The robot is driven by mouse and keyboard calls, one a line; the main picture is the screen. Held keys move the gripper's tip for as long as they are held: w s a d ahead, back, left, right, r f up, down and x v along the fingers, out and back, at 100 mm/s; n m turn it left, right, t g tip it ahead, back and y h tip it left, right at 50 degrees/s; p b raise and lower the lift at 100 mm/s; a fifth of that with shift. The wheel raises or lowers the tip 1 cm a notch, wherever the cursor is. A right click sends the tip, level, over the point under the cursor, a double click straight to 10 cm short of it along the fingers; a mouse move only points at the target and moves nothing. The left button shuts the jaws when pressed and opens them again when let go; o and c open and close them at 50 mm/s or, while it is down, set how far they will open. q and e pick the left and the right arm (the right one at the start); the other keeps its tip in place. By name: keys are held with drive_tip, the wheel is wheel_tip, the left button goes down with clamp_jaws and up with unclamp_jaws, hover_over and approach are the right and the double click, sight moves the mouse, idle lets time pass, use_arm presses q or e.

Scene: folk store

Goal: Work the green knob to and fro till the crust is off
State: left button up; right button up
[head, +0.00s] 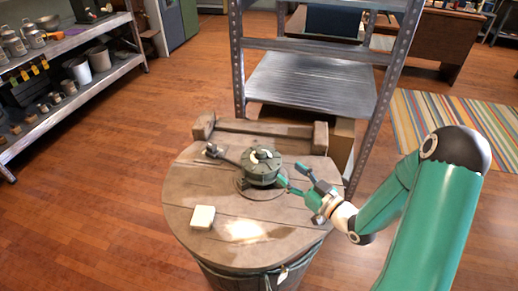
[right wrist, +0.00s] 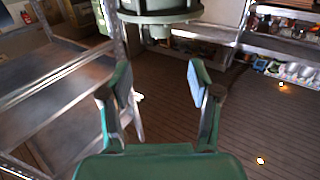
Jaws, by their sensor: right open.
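The green knob (head: 260,168) is a dull grey-green drum on a round base on the wooden barrel top. A pale curved patch (head: 262,156) lies on its upper face; I cannot tell if it is the crust. A short arm with a dark end (head: 213,151) sticks out from the drum's left. My right gripper (head: 291,175) is open and empty at the knob's right, its fingers pointing towards it. In the right wrist view the fingers (right wrist: 157,80) are spread, with the drum's underside (right wrist: 160,17) beyond them at the top edge. My left gripper is not in view.
The barrel top (head: 190,180) carries a small cream block (head: 203,217) at front left and a wooden bar (head: 262,129) along the back. A metal shelf rack (head: 310,85) stands close behind. Shelves with pots (head: 75,75) are at far left. Floor is free left of the barrel.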

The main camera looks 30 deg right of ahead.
sight(260, 155)
drive_tip(key=w, duration=0.4)
drive_tip(key=w+a+p, duration=0.1)
drive_tip(key=w, duration=0.3)
drive_tip(key=w+p, duration=0.1)
drive_tip(key=w, duration=0.4)
drive_tip(key=shift+a, duration=0.3)
drive_tip(key=shift+c, duration=0.3)
drive_tip(key=c, duration=1.1)
drive_tip(key=shift+a+f+m+h+b, duration=0.15)
drive_tip(key=shift+m+h+b, duration=0.25)
drive_tip(key=shift+b, duration=0.5)
drive_tip(key=m+h+b, duration=0.2)
drive_tip(key=h+b, duration=0.2)
drive_tip(key=m+g+h+b, duration=0.1)
drive_tip(key=m+h+b, duration=0.2)
drive_tip(key=h+b, duration=0.1)
drive_tip(key=shift+a+f, duration=0.1)
drive_tip(key=shift+f, duration=0.05)
drive_tip(key=m+g+h+b, duration=0.1)
drive_tip(key=m+g+h, duration=0.1)
drive_tip(key=h, duration=0.1)
drive_tip(key=shift+m+b, duration=0.3)
drive_tip(key=shift+r+m+g+h, duration=0.25)
drive_tip(key=shift+m+g+h, duration=0.7)
drive_tip(key=shift+h, duration=0.35)
drive_tip(key=shift+d+g+b, duration=0.2)
drive_tip(key=shift+g+b, duration=0.05)
drive_tip(key=shift+b, duration=0.05)
drive_tip(key=o, duration=1.2)
drive_tip(key=shift+c, duration=0.2)
